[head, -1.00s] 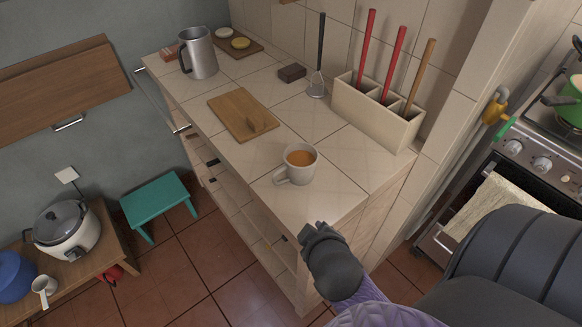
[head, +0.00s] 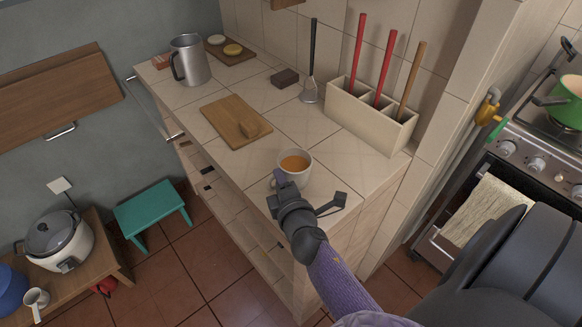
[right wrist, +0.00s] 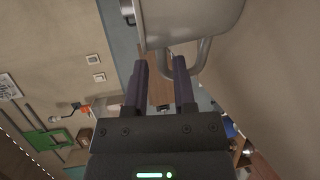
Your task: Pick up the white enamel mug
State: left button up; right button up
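The white mug (head: 302,175) holds an orange-brown drink and stands upright near the front corner of the tiled counter. My right gripper (head: 303,193) is just in front of it, and one finger overlaps the handle side in the head view. In the right wrist view the mug (right wrist: 190,22) is at the top, with its handle (right wrist: 204,55) at the fingertips. The two fingers of the right gripper (right wrist: 161,72) are apart with nothing clamped between them. Whether they touch the handle I cannot tell. My left gripper is not in view.
A cutting board (head: 228,114) lies behind the mug on the counter (head: 345,160). A divided utensil box (head: 362,122) stands at the back right, and a metal pitcher (head: 192,62) at the far end. The stove (head: 540,150) is at the right.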

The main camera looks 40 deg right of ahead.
jog(key=x, duration=0.3)
jog(key=shift+a+f, duration=0.1)
grip_shut()
dwell(1.2)
